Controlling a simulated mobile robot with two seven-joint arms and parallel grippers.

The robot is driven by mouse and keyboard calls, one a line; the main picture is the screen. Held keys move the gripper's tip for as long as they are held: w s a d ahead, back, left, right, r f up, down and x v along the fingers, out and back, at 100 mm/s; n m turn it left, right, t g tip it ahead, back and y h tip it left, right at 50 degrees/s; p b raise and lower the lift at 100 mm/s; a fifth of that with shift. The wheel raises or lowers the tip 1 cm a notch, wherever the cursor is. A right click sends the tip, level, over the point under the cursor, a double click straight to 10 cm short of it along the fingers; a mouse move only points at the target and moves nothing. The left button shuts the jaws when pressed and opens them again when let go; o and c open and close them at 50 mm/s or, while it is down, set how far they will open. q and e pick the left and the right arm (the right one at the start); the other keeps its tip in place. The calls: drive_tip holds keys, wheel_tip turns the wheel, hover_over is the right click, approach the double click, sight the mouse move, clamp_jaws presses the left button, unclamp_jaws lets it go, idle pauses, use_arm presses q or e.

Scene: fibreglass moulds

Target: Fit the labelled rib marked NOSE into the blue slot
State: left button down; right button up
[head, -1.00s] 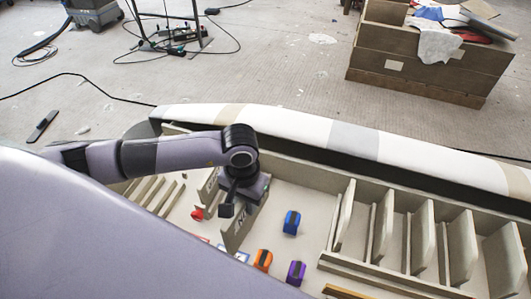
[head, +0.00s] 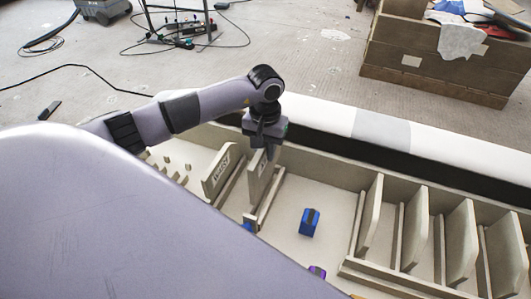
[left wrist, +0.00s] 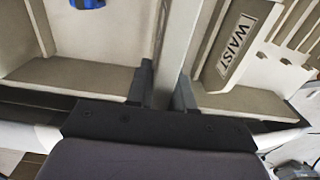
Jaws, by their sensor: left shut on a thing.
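My left gripper (head: 264,146) points down near the mould's far wall and is shut on a pale upright rib (head: 260,178). Its label is mostly hidden, so I cannot read NOSE. In the left wrist view the rib (left wrist: 176,50) stands between the two dark fingers (left wrist: 163,92). Below it in the head view are narrow pale slot rails (head: 270,201); I cannot tell whether its lower edge is between them. A small blue patch (head: 247,227) shows at the near end of these rails, partly hidden by my body. My right gripper is not in view.
A rib labelled WAIST (head: 219,171) stands just left of the held rib. A blue block (head: 310,222) lies on the mould floor to the right, with a purple one (head: 317,271) nearer. Several upright ribs (head: 462,243) fill the rack at right.

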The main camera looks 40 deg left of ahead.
sight(265, 165)
use_arm(q)
drive_tip(key=shift+s+r, duration=0.1)
drive_tip(key=shift+s, duration=0.1)
wheel_tip(265, 165, down, 6)
drive_tip(key=b, duration=0.5)
drive_tip(key=shift+r, duration=0.1)
idle(0.6)
drive_tip(key=shift+b, duration=0.7)
idle(0.9)
